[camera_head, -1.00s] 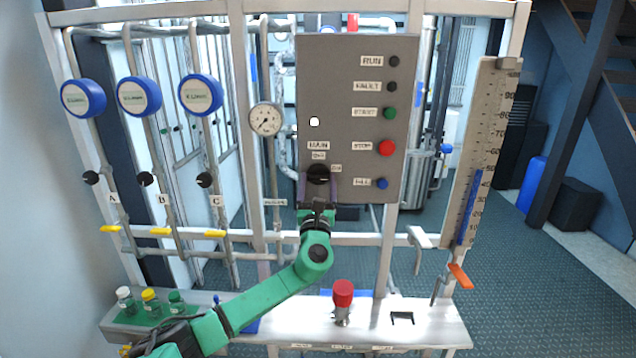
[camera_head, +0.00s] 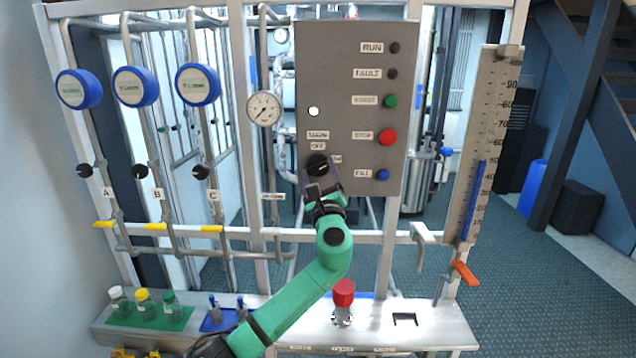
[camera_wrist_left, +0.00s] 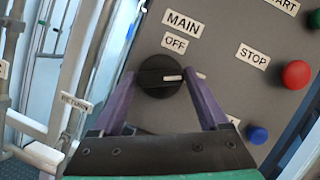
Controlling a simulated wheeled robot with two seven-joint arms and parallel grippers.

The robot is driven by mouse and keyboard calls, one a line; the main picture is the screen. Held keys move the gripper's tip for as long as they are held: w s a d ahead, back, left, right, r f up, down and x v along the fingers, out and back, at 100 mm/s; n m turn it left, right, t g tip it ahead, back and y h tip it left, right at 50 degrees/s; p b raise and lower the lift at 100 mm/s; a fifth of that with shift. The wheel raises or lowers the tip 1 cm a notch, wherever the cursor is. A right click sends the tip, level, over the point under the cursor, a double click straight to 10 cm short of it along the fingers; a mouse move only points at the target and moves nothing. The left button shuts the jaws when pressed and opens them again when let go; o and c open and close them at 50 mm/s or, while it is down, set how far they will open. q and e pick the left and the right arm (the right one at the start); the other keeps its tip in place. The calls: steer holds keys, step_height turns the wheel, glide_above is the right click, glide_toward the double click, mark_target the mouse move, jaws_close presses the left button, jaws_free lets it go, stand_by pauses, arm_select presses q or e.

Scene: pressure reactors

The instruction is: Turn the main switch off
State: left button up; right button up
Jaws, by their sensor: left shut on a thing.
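The main switch is a round black knob (camera_head: 317,165) on the grey control panel (camera_head: 350,60), below labels reading MAIN and OFF. In the left wrist view the knob (camera_wrist_left: 160,77) has a white mark pointing right, toward the right finger, which hides the label there. My left gripper (camera_head: 318,175) reaches it from below, tilted, with its purple fingers on either side of the knob. In the wrist view the gripper (camera_wrist_left: 161,85) is shut on the knob. My right gripper is not in view.
Beside the knob sit a red STOP button (camera_head: 388,138), a green START button (camera_head: 390,101) and a blue FILL button (camera_head: 382,175). A level gauge (camera_head: 487,130) stands right. Below is a bench (camera_head: 440,330) with bottles and a red-topped fitting (camera_head: 343,293).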

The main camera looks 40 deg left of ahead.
arm_select(q)
steer(key=n+g, duration=0.1)
steer(key=n, duration=0.1)
steer(key=n+g+b, duration=0.1)
steer(key=n, duration=0.1)
steer(key=shift+d+f+y, duration=0.1)
steer(key=shift+y, duration=0.2)
steer(key=n+g+b, duration=0.1)
steer(key=n, duration=0.2)
steer(key=shift+w, duration=0.1)
steer(key=n, duration=0.1)
steer(key=n+g, duration=0.2)
steer(key=n, duration=0.1)
steer(key=shift+r+b, duration=0.25)
steer(key=shift+b, duration=0.1)
steer(key=shift+r+n+g+h, duration=0.1)
steer(key=shift+n+g+h, duration=0.45)
steer(key=shift+n, duration=1.15)
steer(key=shift+h, duration=0.25)
steer(key=o, duration=1.2)
steer(key=shift+o, duration=0.2)
steer(key=b+v, duration=0.4)
steer(key=v, duration=1)
steer(key=shift+s+d, duration=0.2)
steer(key=shift+s, duration=0.05)
